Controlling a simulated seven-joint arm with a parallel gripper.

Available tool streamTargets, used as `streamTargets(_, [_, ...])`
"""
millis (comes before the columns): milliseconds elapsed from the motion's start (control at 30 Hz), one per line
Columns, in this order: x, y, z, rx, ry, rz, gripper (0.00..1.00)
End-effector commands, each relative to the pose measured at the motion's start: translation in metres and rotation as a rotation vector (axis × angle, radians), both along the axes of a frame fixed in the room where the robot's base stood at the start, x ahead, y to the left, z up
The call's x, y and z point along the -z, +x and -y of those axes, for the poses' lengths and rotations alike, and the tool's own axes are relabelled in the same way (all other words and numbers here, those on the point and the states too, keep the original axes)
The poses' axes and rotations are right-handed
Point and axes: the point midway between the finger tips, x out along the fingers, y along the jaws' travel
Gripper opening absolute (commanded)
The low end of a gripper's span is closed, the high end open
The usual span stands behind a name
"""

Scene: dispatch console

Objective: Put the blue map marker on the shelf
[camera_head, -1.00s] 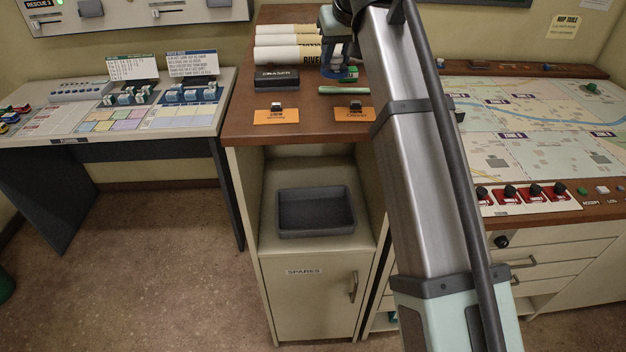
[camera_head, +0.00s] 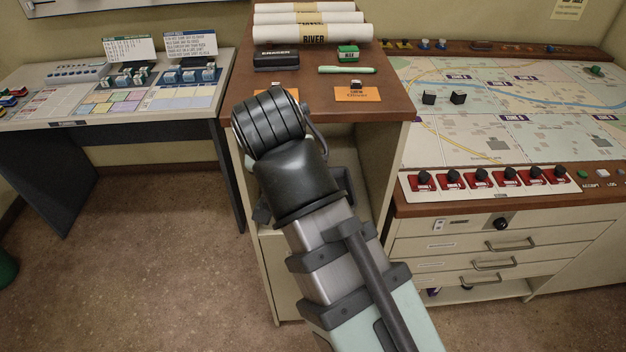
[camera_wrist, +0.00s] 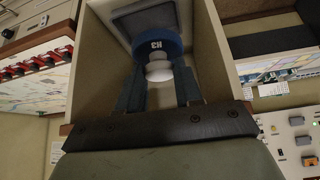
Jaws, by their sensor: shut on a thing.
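The blue map marker (camera_wrist: 158,43), a round blue disc lettered H3 with a white knob, shows in the wrist view. My gripper (camera_wrist: 158,78) is shut on it, with a finger on each side of the white knob. Behind the marker is the dark grey tray (camera_wrist: 128,22) inside the cabinet's open shelf space (camera_wrist: 207,45). I cannot tell whether the marker touches the tray.
The wooden cabinet top (camera_head: 300,100) above the shelf holds paper rolls (camera_head: 318,33), a black eraser (camera_head: 276,59), a green box (camera_head: 347,53), a green pen (camera_head: 347,70) and an orange card (camera_head: 358,94). The map table (camera_head: 480,140) stands right, a grey console (camera_head: 40,125) left.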

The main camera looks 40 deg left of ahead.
Motion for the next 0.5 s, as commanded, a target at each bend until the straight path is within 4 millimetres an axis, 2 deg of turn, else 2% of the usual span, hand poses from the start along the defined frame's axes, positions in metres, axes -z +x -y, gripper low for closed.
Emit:
streamTargets(33, [0.009,0.003,0.000,0.016,-0.002,-0.001,0.04])
streamTargets(267, [0.038,0.035,-0.010,0.074,-0.003,-0.002,0.04])
streamTargets(500, [0.080,0.082,-0.021,0.125,-0.004,-0.002,0.04])
